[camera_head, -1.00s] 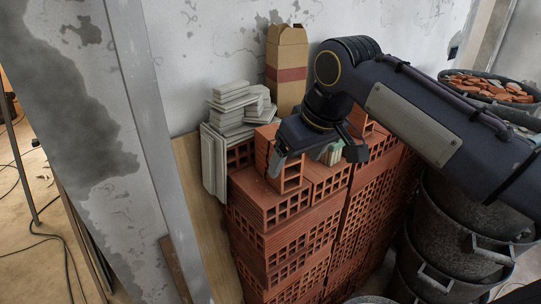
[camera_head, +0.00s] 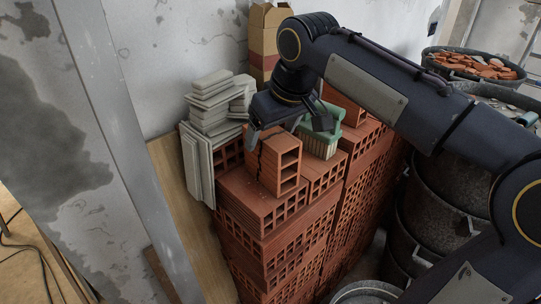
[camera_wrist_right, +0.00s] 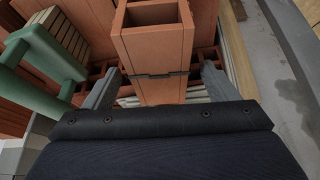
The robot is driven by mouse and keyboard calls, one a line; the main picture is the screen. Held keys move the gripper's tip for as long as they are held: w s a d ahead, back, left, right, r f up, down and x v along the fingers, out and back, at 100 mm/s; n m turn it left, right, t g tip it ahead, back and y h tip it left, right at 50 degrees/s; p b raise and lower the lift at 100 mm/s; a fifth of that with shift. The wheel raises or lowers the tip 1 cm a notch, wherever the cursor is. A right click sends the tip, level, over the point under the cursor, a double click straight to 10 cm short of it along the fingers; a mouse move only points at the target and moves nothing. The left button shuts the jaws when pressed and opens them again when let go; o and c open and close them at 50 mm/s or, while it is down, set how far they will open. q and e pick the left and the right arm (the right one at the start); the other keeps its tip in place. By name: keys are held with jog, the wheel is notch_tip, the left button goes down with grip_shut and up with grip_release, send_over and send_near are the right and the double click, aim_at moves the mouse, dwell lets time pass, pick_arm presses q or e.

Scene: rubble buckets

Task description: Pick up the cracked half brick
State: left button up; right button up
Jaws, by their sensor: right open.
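The cracked half brick (camera_head: 285,156) is a hollow orange-red block standing on top of the brick stack, with a dark crack down its side. In the right wrist view the half brick (camera_wrist_right: 158,45) lies between my two fingers, with the crack running across it. My right gripper (camera_head: 288,129) is open at the brick's upper back part in the head view. In the right wrist view my right gripper (camera_wrist_right: 158,85) has one finger on each side of the brick, with gaps showing. My left gripper is not in view.
A green-handled brush (camera_head: 320,138) lies just right of the brick, close to one finger; the brush also shows in the right wrist view (camera_wrist_right: 45,50). Grey tiles (camera_head: 212,103) stand left and a cardboard box (camera_head: 266,35) behind. Rubble buckets (camera_head: 430,215) stand right.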

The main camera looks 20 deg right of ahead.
jog(key=x, duration=0.4)
jog(key=shift+f, duration=0.15)
jog(key=shift+f, duration=0.2)
dwell(0.4)
jog(key=c, duration=1.5)
